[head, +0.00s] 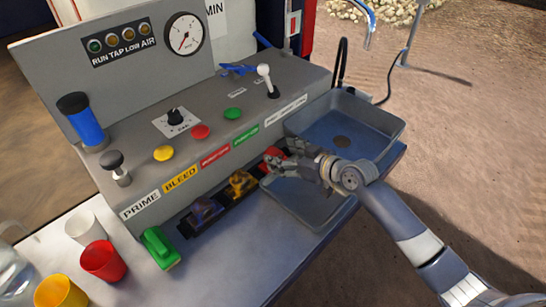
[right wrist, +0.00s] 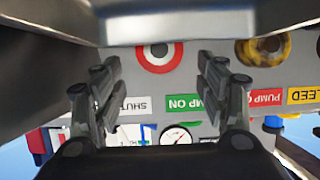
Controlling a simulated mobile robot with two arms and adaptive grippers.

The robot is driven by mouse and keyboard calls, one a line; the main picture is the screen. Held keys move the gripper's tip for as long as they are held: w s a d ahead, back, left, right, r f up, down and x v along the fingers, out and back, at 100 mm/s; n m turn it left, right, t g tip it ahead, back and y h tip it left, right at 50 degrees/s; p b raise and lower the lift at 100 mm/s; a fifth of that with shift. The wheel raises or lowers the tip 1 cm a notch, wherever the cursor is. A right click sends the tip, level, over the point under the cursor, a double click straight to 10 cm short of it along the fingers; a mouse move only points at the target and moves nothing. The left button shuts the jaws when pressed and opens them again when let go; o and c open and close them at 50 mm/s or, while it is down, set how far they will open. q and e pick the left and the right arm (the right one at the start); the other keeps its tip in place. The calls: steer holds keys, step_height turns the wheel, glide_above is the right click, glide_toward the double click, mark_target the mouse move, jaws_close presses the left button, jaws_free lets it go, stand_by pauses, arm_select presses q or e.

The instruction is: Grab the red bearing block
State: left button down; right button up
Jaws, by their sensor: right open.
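The red bearing block (head: 272,154) sits at the right end of a row of blocks below the labelled panel, partly hidden by my right gripper (head: 290,165) in the head view. The fingers are open, with gaps visible on both sides of the block. My left gripper is not in view.
A yellow block (head: 240,183) and a dark block (head: 206,211) sit left of the red one. A green block (head: 160,248) and cups (head: 103,260) stand at lower left. Grey trays (head: 395,122) lie right, near my right arm. The control panel (head: 165,190) rises behind the row.

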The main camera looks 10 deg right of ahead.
mark_target(279, 155)
steer(key=x, duration=0.4)
steer(key=shift+s+f+p, duration=0.15)
steer(key=shift+f+p, duration=0.05)
steer(key=shift+p, duration=0.2)
steer(key=shift+w+a+f, duration=0.15)
steer(key=shift+w, duration=0.15)
steer(key=shift+w+a+f, duration=0.1)
steer(key=shift+c, duration=0.8)
steer(key=c, duration=1.3)
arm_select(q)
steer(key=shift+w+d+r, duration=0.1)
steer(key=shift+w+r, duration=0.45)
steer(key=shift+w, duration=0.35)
